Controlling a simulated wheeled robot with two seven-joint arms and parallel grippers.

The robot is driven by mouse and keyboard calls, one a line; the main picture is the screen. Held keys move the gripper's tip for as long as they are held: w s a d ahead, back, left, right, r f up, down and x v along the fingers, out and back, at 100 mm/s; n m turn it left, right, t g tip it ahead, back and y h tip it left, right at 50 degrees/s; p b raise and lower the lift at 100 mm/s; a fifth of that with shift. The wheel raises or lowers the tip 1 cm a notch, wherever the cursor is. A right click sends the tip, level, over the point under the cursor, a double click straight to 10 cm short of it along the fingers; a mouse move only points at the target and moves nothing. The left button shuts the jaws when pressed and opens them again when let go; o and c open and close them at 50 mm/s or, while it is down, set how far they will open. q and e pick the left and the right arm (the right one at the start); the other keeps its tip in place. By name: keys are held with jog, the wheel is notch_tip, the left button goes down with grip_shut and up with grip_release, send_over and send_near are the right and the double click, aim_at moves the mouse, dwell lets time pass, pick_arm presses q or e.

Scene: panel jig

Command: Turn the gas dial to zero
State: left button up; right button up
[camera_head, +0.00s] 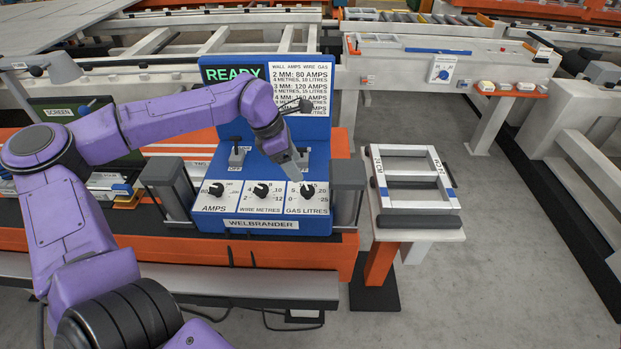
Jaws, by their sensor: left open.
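The gas dial (307,191) is a black knob on the white plate marked GAS LITRES, at the right end of the blue Welbrander machine (259,226). Its exact setting is too small to read. My left arm reaches over the machine from the left. My left gripper (296,173) points down just above and behind the gas dial, and its fingers are open. I cannot tell whether the fingertips touch the dial. The wire metres dial (261,190) and the amps dial (216,189) stand to its left. My right gripper is out of view.
Grey posts (347,191) stand at both sides of the machine. Two switches (238,154) sit behind the dials. A green READY screen (233,74) and a printed chart (303,86) rise at the back. A small table with a frame (408,172) stands to the right.

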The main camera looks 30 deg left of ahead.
aim_at(306, 189)
pick_arm(q)
jog(key=f, duration=0.3)
jog(key=shift+s+d, duration=0.3)
jog(key=shift+d, duration=0.1)
jog(key=x, duration=0.3)
jog(key=p+x, duration=0.1)
jog(key=x, duration=0.1)
jog(key=shift+w+a+f, duration=0.15)
jog(key=shift+w+f, duration=0.1)
jog(key=shift+w, duration=0.2)
jog(key=shift+s, duration=0.15)
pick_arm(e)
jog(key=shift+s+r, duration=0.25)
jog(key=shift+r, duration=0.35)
pick_arm(q)
jog(key=c, duration=1)
jog(key=shift+c, duration=0.2)
